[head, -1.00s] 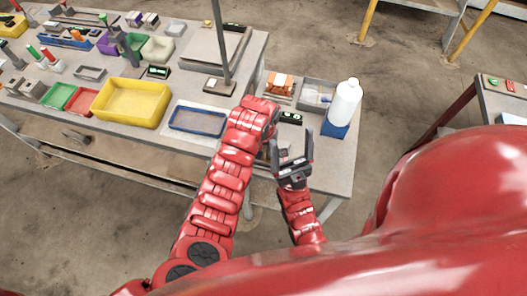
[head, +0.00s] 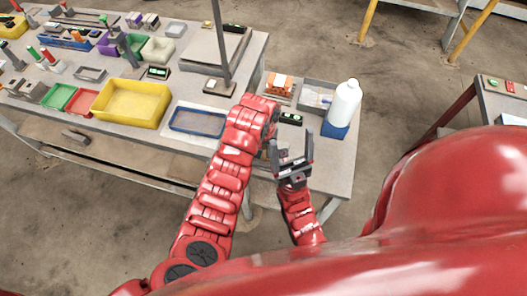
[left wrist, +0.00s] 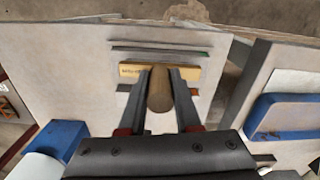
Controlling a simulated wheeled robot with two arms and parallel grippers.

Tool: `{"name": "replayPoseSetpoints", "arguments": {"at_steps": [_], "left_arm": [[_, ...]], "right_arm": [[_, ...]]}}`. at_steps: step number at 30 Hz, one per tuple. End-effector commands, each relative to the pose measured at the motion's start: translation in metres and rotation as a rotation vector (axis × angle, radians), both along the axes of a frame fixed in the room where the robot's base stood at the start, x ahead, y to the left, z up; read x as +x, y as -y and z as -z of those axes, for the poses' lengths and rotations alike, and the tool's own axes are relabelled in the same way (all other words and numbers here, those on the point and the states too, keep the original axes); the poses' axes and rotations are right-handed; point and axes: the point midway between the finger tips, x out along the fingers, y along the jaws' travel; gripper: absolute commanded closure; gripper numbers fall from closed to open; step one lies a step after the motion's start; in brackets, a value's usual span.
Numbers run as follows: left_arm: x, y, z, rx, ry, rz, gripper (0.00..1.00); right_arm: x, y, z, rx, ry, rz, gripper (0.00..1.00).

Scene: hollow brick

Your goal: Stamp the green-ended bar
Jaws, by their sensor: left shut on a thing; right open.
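My left gripper (left wrist: 160,95) is shut on a brown rounded handle (left wrist: 160,90), seen in the left wrist view. A yellow block (left wrist: 131,70) with dark lettering lies directly behind the handle; the two look like one stamp, but the join is hidden. Thin grey bars lie around the block on a pale surface; the bar just above it (left wrist: 150,52) has a green right end. I cannot tell the block's height over the bars. In the head view the left fingers are hidden behind my arm. My right gripper (head: 293,160) is open and empty near the table's front edge.
A blue tray (head: 198,120) lies left of my left arm. A white bottle (head: 345,103) on a blue base, a grey bin (head: 319,95) and an orange item (head: 279,84) stand behind the grippers. A yellow bin (head: 130,102) and a post (head: 221,45) stand farther left.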

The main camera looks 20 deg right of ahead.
Motion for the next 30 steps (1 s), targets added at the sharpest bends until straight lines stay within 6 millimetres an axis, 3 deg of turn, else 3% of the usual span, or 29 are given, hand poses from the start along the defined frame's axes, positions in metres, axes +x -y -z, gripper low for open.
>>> {"name": "replayPoseSetpoints", "arguments": {"at_steps": [18, 30], "left_arm": [[0.0, 0.0, -0.057, 0.0, 0.0, -0.001, 1.0], [0.0, 0.0, -0.057, 0.0, 0.0, 0.0, 1.0]], "right_arm": [[0.0, 0.0, -0.025, 0.0, 0.0, 0.0, 0.21], [0.0, 0.0, -0.025, 0.0, 0.0, 0.0, 0.21]]}}
